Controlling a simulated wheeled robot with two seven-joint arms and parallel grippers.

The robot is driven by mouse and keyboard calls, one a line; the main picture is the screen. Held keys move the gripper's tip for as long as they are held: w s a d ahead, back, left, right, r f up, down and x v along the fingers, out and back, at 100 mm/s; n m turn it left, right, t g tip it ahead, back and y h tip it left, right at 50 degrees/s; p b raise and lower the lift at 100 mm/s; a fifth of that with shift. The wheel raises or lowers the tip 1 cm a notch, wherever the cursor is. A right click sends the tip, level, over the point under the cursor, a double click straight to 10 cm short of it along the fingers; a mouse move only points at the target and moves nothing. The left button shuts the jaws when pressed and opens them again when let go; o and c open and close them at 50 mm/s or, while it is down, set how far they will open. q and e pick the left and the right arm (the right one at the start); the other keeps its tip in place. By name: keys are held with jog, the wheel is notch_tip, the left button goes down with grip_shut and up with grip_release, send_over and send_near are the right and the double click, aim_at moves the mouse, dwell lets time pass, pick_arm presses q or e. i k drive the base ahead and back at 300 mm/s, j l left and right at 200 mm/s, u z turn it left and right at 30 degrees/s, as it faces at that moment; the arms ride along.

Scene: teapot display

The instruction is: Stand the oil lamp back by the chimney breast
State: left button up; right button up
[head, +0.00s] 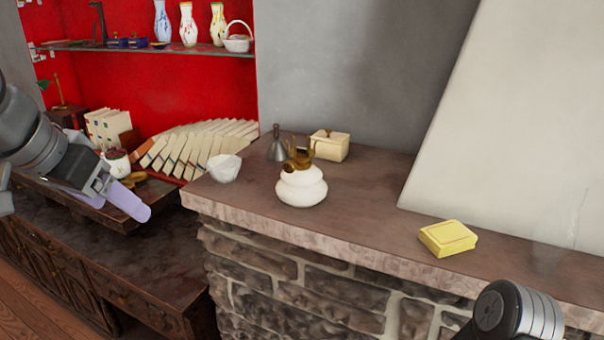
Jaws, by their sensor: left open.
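A brass, lamp-like piece (299,160) with curved ends, which looks like the oil lamp, shows just above a white rounded pot (302,187) on the stone-fronted ledge (370,200). I cannot tell whether it rests on the pot or stands behind it; its lower part is hidden. The pale sloping chimney breast (510,120) rises from the ledge at right. My left gripper (122,198), with lavender fingers, is open and empty at left, over the dark wooden cabinet and well apart from the lamp. Part of my right arm shows at bottom right; its gripper is out of frame.
A grey funnel-shaped piece (277,145) and a cream box (330,145) stand behind the lamp. A white faceted bowl (224,168) is at the ledge's left end. A yellow box (447,238) lies at right. Bare ledge lies between pot and yellow box. Books (205,145) lean at left.

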aim_at(306, 187)
jog(key=j+z, duration=0.9)
jog(key=k+j+z, duration=0.15)
jog(key=z, duration=0.3)
jog(key=j, duration=0.1)
